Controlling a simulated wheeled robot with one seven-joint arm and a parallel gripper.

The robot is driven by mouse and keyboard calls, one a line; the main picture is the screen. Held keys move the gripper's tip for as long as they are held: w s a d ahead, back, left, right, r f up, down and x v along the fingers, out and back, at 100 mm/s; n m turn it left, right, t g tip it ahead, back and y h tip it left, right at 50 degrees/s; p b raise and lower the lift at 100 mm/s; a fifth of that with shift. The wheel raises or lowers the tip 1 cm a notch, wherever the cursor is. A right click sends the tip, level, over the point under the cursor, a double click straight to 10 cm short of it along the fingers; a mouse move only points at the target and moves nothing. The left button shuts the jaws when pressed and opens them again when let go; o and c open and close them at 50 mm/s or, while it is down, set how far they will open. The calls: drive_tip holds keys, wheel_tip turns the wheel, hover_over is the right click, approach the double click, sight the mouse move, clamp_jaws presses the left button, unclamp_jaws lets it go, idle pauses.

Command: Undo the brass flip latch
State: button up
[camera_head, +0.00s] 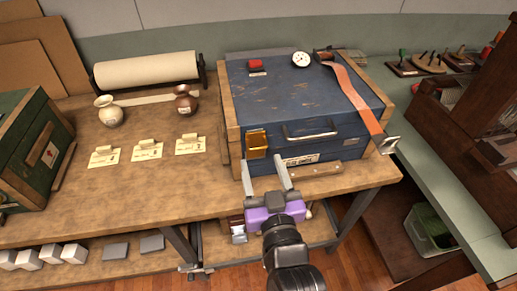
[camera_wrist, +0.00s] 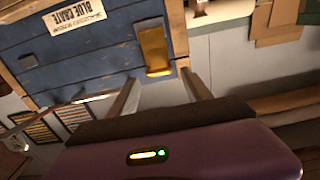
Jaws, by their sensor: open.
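The brass flip latch (camera_head: 257,144) is on the front face of a blue crate (camera_head: 292,111), near its left corner. In the wrist view the latch (camera_wrist: 154,50) is a gold plate with a lip at its lower end, beside the "BLUE CRATE" label (camera_wrist: 74,14). My gripper (camera_head: 263,177) is open and empty, just in front of and below the latch. Its fingers (camera_wrist: 160,96) point at the crate, one on each side of the latch in the picture, and appear apart from it. Whether the latch is fastened is not clear.
A metal handle (camera_head: 311,135) is on the crate front, right of the latch. A leather strap (camera_head: 354,94) lies over the lid, with a dial (camera_head: 301,59) and red item (camera_head: 255,65) on top. Tags, two vases and a paper roll (camera_head: 146,70) stand left; the bench there has free room.

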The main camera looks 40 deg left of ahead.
sight(257, 149)
drive_tip(key=x, duration=0.6)
drive_tip(key=shift+s, duration=0.1)
clamp_jaws()
